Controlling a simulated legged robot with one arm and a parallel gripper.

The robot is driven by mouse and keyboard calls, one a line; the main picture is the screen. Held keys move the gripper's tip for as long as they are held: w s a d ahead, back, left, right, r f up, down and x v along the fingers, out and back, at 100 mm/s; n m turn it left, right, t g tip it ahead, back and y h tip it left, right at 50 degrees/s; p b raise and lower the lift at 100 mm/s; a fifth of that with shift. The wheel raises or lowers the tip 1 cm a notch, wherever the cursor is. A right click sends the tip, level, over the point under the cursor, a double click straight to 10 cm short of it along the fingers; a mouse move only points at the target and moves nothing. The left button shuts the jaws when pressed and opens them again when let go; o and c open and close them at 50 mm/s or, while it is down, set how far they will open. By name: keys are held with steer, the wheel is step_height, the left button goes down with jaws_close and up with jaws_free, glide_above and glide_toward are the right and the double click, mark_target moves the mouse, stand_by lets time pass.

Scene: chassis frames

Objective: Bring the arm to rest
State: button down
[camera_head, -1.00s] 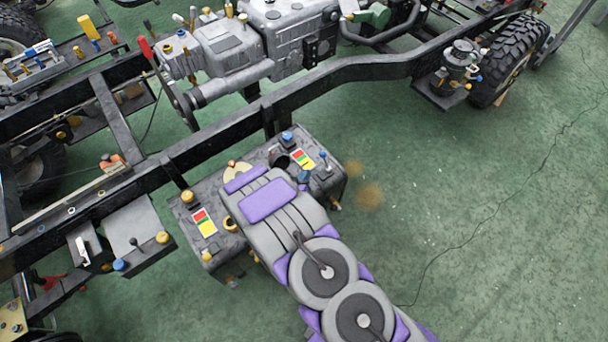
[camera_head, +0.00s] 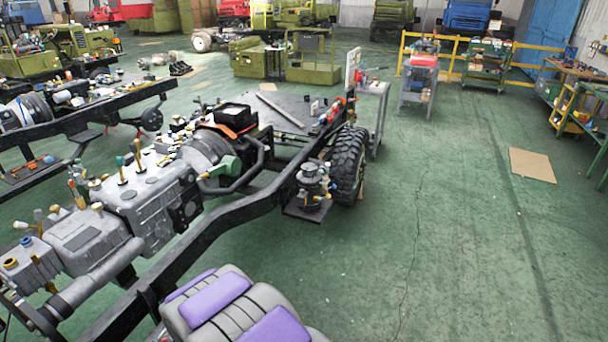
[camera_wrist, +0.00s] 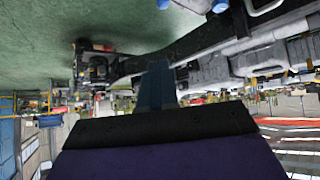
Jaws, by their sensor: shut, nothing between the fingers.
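My gripper (camera_wrist: 157,85) shows in the wrist view as narrow dark fingers held together, shut and empty, pointing away from the dark wrist edge. The fingers overlap the chassis in the picture but I see no contact. My grey and purple arm (camera_head: 235,312) shows at the bottom of the head view, folded beside the near chassis rail; its gripper end is not visible there. The chassis frame (camera_head: 262,202) with its grey gearbox (camera_head: 150,195) and rear wheel (camera_head: 347,165) lies ahead and left. In the wrist view the surroundings appear upside down.
Open green floor (camera_head: 450,230) lies to the right, with a cardboard sheet (camera_head: 532,165). A grey stand (camera_head: 418,80) and yellow railing (camera_head: 540,62) stand behind. A workbench (camera_head: 580,75) is at far right. A second chassis (camera_head: 70,125) is at left.

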steer(key=s+d+r+m+g, duration=0.1)
steer(key=s+d+r+g, duration=0.3)
steer(key=d+r, duration=0.55)
steer(key=s+d+r+g, duration=0.2)
steer(key=s+d+r, duration=0.3)
steer(key=d+r, duration=0.4)
steer(key=s+d+r+m+g+h, duration=0.1)
steer(key=s+d+r+g, duration=0.1)
steer(key=s+d, duration=0.8)
steer(key=s+d+r+m+g+h, duration=0.1)
steer(key=s+d+r, duration=0.3)
steer(key=s+d, duration=0.6)
steer(key=s+m+g, duration=0.1)
steer(key=s, duration=0.2)
steer(key=shift+s+r+h, duration=0.35)
steer(key=shift+r+h, duration=0.05)
steer(key=shift+a, duration=0.2)
